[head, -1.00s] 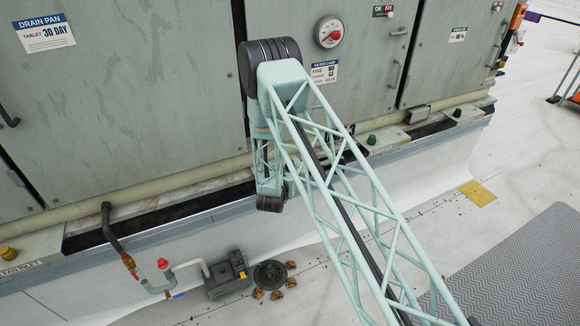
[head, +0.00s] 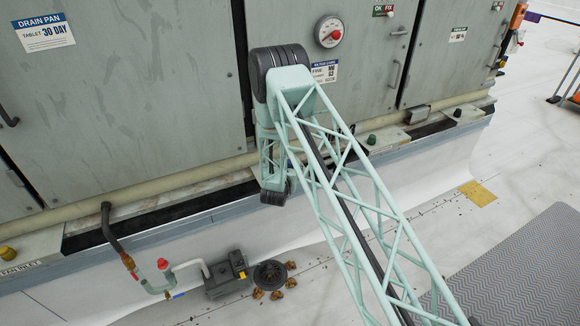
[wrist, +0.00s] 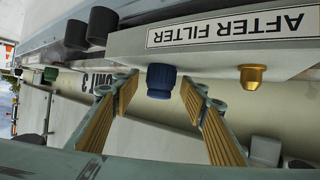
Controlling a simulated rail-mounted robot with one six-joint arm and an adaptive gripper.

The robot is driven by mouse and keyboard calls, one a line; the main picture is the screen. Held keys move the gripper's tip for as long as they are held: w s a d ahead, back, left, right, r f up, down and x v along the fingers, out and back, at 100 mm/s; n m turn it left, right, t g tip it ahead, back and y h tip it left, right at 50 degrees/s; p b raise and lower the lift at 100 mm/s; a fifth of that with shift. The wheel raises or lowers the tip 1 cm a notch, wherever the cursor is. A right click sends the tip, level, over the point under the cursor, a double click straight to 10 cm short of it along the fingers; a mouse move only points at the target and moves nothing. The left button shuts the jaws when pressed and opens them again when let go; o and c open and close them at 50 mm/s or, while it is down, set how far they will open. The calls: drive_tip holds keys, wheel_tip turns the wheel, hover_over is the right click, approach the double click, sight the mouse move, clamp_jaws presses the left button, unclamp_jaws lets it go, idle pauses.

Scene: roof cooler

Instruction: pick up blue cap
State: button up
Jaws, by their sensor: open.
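The blue cap (wrist: 160,82) shows in the wrist view, just below the ledge carrying an upside-down "AFTER FILTER" label (wrist: 233,27). My gripper (wrist: 160,97) is open, with one tan-padded finger on each side of the cap in the picture. No contact shows between the fingers and the cap. I cannot tell how far the fingertips reach along it. In the head view my arm covers the area, and neither the cap nor the fingers can be made out there.
In the wrist view a brass cap (wrist: 253,78) sits right of the blue one, with black caps (wrist: 102,25) and a green cap (wrist: 50,74) to the left. The head view shows cabinet doors (head: 130,90), a gauge (head: 331,32) and a pump (head: 226,275) below the ledge.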

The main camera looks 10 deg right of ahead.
drive_tip(key=shift+w+d+f, duration=0.15)
drive_tip(key=shift+w+d, duration=0.05)
drive_tip(key=shift+w, duration=0.25)
drive_tip(key=shift+c, duration=0.5)
drive_tip(key=c, duration=0.8)
